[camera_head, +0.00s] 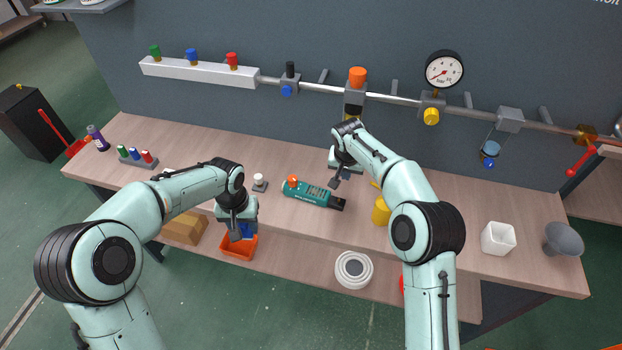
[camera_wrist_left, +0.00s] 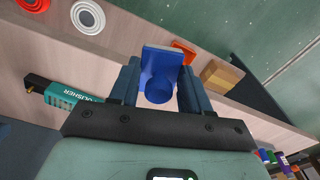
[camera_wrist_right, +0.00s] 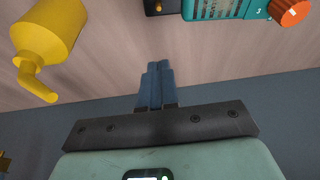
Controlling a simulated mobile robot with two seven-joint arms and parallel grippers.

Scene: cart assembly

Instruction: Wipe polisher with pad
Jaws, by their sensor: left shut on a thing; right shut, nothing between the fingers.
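The polisher (camera_head: 312,194) is a teal tool with an orange knob and a dark end, lying on the bench between my grippers. It shows partly in the left wrist view (camera_wrist_left: 70,95) and at the top of the right wrist view (camera_wrist_right: 212,8). My left gripper (camera_head: 240,230) is shut on a blue pad (camera_wrist_left: 158,72) with a round handle, held near the bench's front edge, left of the polisher. My right gripper (camera_head: 340,180) is shut and empty beyond the polisher's dark end, apart from it; its closed fingers show in the right wrist view (camera_wrist_right: 156,84).
A yellow pump bottle (camera_head: 381,211) stands right of the polisher. An orange tray (camera_head: 239,247) and a cardboard box (camera_head: 185,228) are on the lower shelf near my left gripper. A white cup (camera_head: 497,238) and grey funnel (camera_head: 563,240) stand at the right. A pipe with valves runs behind.

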